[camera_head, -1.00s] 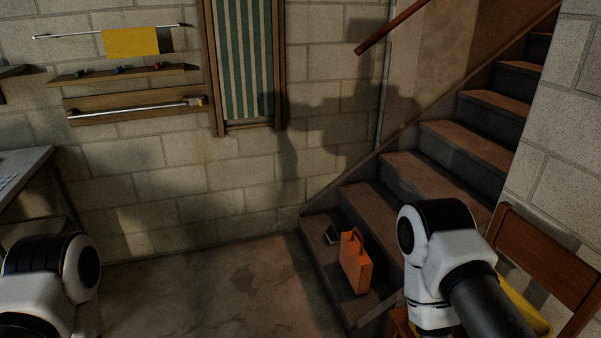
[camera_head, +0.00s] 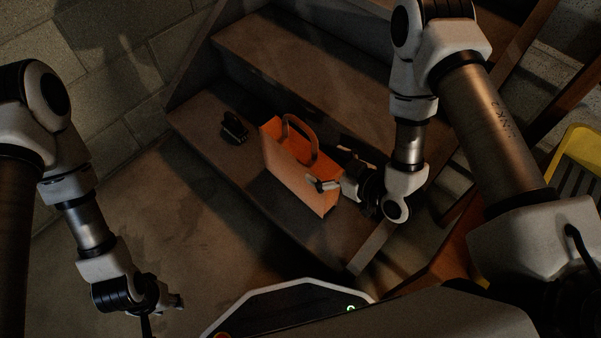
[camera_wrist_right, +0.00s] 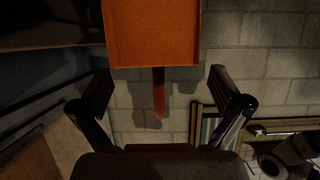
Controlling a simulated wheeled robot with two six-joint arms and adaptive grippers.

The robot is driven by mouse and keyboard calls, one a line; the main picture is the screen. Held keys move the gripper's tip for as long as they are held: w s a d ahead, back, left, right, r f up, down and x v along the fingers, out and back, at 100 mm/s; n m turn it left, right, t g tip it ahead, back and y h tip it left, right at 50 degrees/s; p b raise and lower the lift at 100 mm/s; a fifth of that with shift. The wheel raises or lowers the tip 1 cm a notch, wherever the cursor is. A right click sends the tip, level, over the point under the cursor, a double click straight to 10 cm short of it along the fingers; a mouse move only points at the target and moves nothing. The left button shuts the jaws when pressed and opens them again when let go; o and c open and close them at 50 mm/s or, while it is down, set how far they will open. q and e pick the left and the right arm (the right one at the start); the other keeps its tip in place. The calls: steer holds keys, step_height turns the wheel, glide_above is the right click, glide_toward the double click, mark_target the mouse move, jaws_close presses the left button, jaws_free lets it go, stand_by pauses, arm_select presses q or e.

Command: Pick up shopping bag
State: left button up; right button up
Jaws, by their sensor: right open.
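The orange shopping bag (camera_head: 290,178) stands on the lowest stair step in the head view, its arched handle (camera_head: 303,135) up. My right gripper (camera_head: 328,170) is at the bag's right side, one finger showing in front of the orange side. In the right wrist view the bag (camera_wrist_right: 153,35) is at the top, with its handle (camera_wrist_right: 159,92) pointing down into the space between the open, empty fingers (camera_wrist_right: 164,92). Whether they touch the bag is unclear. My left gripper (camera_head: 168,302) hangs over the floor at lower left, away from the bag; its fingers are too dark to read.
A small dark object (camera_head: 234,127) lies on the step left of the bag. Higher stairs (camera_head: 290,62) rise behind it. The floor (camera_head: 150,215) left of the stairs is clear.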

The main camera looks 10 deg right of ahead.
mark_target(305, 151)
steer(key=b+x, duration=0.1)
steer(key=x, duration=0.1)
steer(key=b+x, duration=0.1)
steer(key=x, duration=0.2)
steer(key=b+x, duration=0.1)
steer(key=x, duration=0.1)
steer(key=shift+w+r, duration=0.15)
steer(key=shift+w, duration=0.2)
steer(key=shift+r, duration=0.1)
steer(key=c, duration=1.8)
steer(key=shift+o, duration=0.2)
